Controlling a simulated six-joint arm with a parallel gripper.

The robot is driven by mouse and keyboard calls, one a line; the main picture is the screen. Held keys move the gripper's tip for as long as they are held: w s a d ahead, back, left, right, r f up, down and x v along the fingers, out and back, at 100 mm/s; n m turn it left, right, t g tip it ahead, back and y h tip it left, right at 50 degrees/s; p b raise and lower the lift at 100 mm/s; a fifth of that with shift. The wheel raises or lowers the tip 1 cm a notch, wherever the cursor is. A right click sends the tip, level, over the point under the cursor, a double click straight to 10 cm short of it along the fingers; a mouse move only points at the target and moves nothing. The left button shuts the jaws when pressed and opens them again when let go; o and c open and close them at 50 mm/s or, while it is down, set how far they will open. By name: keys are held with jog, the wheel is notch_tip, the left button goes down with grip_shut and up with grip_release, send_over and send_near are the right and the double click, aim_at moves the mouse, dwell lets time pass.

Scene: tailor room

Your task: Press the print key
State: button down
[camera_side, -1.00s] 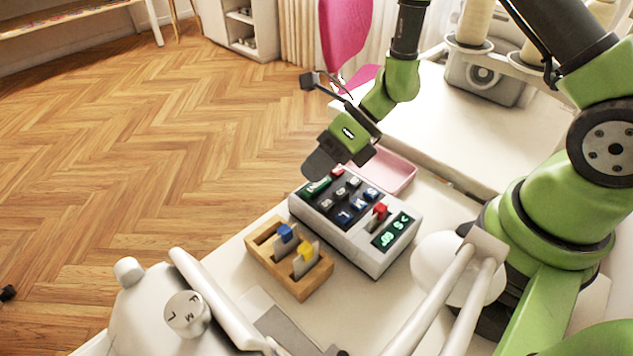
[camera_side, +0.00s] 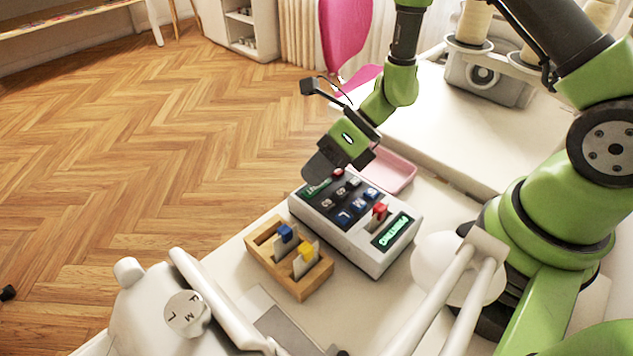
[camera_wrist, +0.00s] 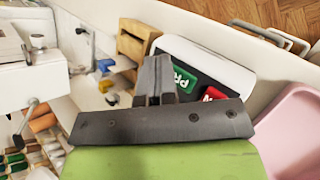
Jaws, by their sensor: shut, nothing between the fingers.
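The keypad machine (camera_side: 375,262) is a white box with a dark key panel on the white table. Its green print key (camera_side: 318,188) is at the panel's far left corner; in the wrist view the green key (camera_wrist: 184,80) shows white letters, partly covered by my fingers. My gripper (camera_side: 311,178) is shut and empty, pointing down at the green key; its fingertips (camera_wrist: 160,72) overlap the key's edge in the wrist view. Whether they touch it is hard to tell.
A red key (camera_wrist: 213,93) sits beside the green one. A wooden holder (camera_side: 290,277) with blue- and yellow-topped cards stands in front of the machine. A red-topped card stands in the machine near the display. A pink tray (camera_side: 397,170) lies behind it.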

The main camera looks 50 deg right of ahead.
jog(key=shift+r, duration=0.85)
jog(key=shift+r, duration=2.5)
